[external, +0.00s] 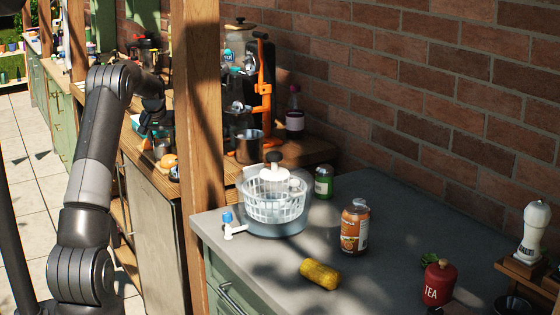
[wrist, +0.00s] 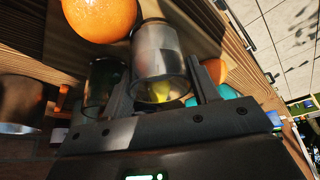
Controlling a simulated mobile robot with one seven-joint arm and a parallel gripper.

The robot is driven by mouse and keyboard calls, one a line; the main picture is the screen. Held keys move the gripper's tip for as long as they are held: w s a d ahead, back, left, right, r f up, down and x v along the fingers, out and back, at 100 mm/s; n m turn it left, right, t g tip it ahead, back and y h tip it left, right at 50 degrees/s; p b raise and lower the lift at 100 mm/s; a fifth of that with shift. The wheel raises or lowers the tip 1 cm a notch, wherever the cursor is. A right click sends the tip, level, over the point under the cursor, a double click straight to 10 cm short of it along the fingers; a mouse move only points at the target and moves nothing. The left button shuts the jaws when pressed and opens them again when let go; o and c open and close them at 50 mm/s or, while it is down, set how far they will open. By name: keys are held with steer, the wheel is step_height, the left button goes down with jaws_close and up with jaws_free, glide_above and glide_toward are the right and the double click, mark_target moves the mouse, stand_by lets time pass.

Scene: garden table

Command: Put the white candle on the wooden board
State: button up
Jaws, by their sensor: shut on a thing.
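My gripper (wrist: 163,90) is shut on a clear, greyish glass cylinder (wrist: 158,48) between its two fingers. The cylinder has something yellowish near its lower end. I cannot tell whether it is the white candle. In the external view my arm reaches over the wooden counter at the back left, and the fingertips are too small and dark to make out. I cannot clearly pick out a white candle or the wooden board in either view.
An orange (wrist: 100,16), a dark glass (wrist: 103,82) and a teal thing (wrist: 222,93) are close to my gripper. A wooden post (external: 197,150) stands right of my arm. A salad spinner (external: 273,203), a jar (external: 354,228) and corn (external: 319,274) occupy the grey worktop (external: 400,195).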

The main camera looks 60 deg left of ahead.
steer(key=o, duration=1.3)
steer(key=shift+r, duration=0.45)
steer(key=v, duration=1.1)
steer(key=shift+s+d+r, duration=0.1)
steer(key=shift+d, duration=0.05)
